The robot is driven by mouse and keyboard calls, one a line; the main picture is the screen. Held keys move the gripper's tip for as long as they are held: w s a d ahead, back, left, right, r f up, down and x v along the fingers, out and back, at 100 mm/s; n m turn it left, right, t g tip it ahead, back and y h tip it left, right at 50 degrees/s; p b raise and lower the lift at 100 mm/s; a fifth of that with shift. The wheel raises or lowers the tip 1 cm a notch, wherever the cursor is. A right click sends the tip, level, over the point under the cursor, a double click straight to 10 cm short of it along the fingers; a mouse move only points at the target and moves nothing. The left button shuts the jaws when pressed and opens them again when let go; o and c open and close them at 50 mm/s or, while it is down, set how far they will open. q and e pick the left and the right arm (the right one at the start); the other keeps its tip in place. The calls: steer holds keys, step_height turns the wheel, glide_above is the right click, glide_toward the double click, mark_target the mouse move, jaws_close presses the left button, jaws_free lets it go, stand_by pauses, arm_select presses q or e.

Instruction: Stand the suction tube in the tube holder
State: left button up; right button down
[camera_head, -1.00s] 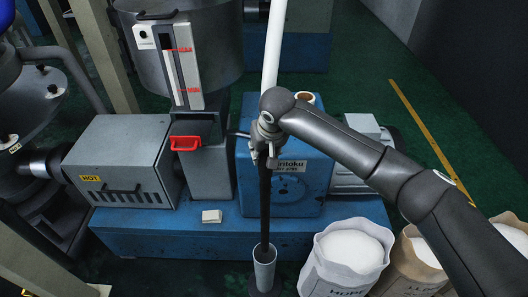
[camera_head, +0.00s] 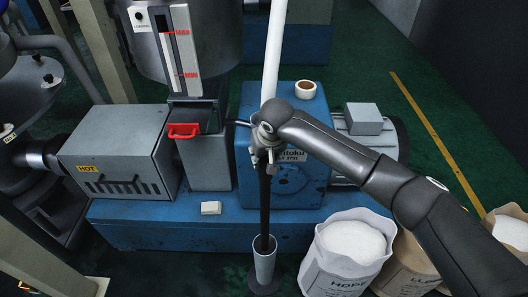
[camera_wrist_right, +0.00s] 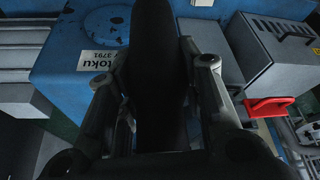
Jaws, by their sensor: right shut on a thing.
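The suction tube is a long upright piece, white above (camera_head: 274,55) and black below (camera_head: 265,205). My right gripper (camera_head: 264,152) is shut on its black part, in front of the blue machine. The tube holder (camera_head: 264,262) is a grey open cylinder on a dark round base on the floor. The tube's lower end is at the holder's mouth and seems to be inside it; how deep is hidden by the wall. In the right wrist view the black tube (camera_wrist_right: 155,80) runs between the fingers. My left gripper is not in view.
A blue machine (camera_head: 225,160) on a blue base stands close behind the holder. Open sacks of white pellets, one marked HDPE (camera_head: 345,262), stand just right of the holder. A red handle (camera_head: 184,131) sticks out from the hopper. Green floor lies at the right.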

steer(key=shift+f+b, duration=1.7)
steer(key=shift+f, duration=2.75)
steer(key=shift+f+b, duration=2.95)
steer(key=shift+f, duration=2.9)
steer(key=c, duration=1)
jaws_free()
steer(key=shift+o, duration=0.5)
steer(key=shift+f, duration=0.15)
steer(key=v, duration=1.2)
